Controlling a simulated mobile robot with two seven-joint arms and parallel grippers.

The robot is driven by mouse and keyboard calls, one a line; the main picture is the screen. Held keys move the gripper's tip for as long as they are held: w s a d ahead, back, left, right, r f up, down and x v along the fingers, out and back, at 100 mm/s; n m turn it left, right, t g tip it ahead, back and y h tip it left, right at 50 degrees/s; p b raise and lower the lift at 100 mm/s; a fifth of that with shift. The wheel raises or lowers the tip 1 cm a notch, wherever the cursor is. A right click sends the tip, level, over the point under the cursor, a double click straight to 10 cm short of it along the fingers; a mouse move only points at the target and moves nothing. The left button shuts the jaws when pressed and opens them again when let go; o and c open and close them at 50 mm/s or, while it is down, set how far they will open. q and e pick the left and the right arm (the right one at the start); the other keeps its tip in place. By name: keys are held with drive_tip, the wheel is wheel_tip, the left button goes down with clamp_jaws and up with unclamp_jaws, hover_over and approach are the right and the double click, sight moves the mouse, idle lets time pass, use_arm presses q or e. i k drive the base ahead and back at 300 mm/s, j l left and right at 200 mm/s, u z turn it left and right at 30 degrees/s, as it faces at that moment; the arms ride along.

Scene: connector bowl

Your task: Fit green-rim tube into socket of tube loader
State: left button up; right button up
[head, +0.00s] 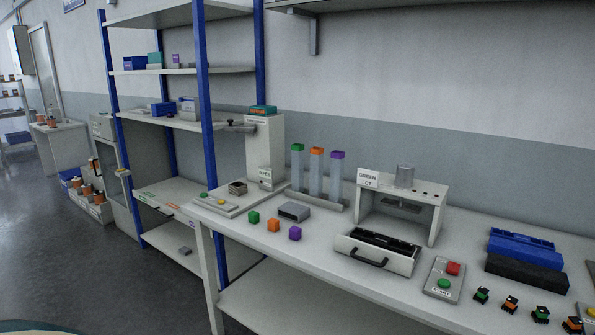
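The green-rim tube (298,172) stands upright at the left end of a row of three tall clear tubes on the workbench. An orange-rim tube (316,175) and a purple-rim tube (337,178) stand to its right. All three rise from a low grey rack (330,202). A white machine (438,215) with a GREEN LOT sign (368,178) and a grey cylinder (405,175) on top stands further right. I cannot tell which part is the tube loader, and no socket is clearly visible. Neither of my grippers is in view.
An open drawer (375,258) with a black handle sits before the machine. Green, orange and purple cubes (274,225) lie at the front left. A button box (443,280), small connectors (511,304) and a blue bin (525,246) are right. A white press (265,150) stands left.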

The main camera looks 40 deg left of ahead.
sight(265, 177)
drive_tip(key=u, duration=1.4)
drive_tip(key=i+j, duration=0.2)
drive_tip(key=i, duration=0.1)
